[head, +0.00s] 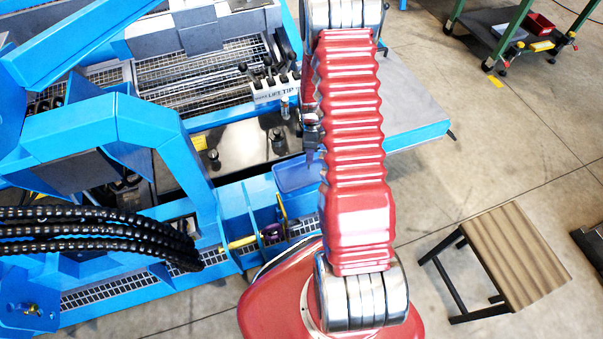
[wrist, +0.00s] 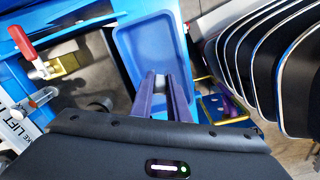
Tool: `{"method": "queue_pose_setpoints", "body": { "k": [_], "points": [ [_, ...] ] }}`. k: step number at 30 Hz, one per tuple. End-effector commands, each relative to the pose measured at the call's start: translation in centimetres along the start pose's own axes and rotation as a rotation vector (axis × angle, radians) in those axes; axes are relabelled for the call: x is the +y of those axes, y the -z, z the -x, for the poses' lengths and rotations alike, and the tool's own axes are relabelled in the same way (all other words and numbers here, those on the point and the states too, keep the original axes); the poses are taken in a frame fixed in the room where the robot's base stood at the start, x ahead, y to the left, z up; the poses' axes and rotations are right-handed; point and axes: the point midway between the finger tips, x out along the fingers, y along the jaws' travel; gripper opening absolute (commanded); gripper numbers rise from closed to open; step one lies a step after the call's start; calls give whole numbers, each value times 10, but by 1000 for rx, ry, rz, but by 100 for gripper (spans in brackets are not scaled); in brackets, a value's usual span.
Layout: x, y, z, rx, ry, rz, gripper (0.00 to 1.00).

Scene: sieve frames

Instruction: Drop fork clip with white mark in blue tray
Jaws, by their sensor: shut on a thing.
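The blue tray (wrist: 124,48) lies beyond my fingertips in the wrist view. It is a shallow, open tray with a bare floor where I can see it. In the head view the tray (head: 292,178) sits beside my arm, partly covered by it. My gripper (wrist: 161,82) has its dark purple fingers pointing over the tray's near part. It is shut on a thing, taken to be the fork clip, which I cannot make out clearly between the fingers. In the head view my gripper (head: 311,155) points down just above the tray's right side.
A white lever panel (head: 275,88) marked LIFT and TIP stands behind the tray. A red-handled valve (wrist: 50,66) is at left in the wrist view. Blue machine beams and black hoses (head: 90,228) fill the left. A wooden-topped stool (head: 520,255) stands on open floor at right.

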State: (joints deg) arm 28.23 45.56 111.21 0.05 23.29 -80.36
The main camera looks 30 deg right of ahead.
Motion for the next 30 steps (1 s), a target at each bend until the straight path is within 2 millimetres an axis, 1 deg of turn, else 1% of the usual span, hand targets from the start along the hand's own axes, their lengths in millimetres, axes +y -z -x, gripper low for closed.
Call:
{"method": "queue_pose_setpoints", "body": {
  "k": [4,13,14,21,23,30],
  "points": [
    [0,0,-8,0,0,0,0],
    [0,0,-9,0,-1,0,0],
    [0,0,-9,0,-1,0,16],
    [0,0,-9,0,-1,1,32],
    [0,0,-9,0,-1,1,37],
    [0,1,-9,0,0,1,37]
  ]
}}
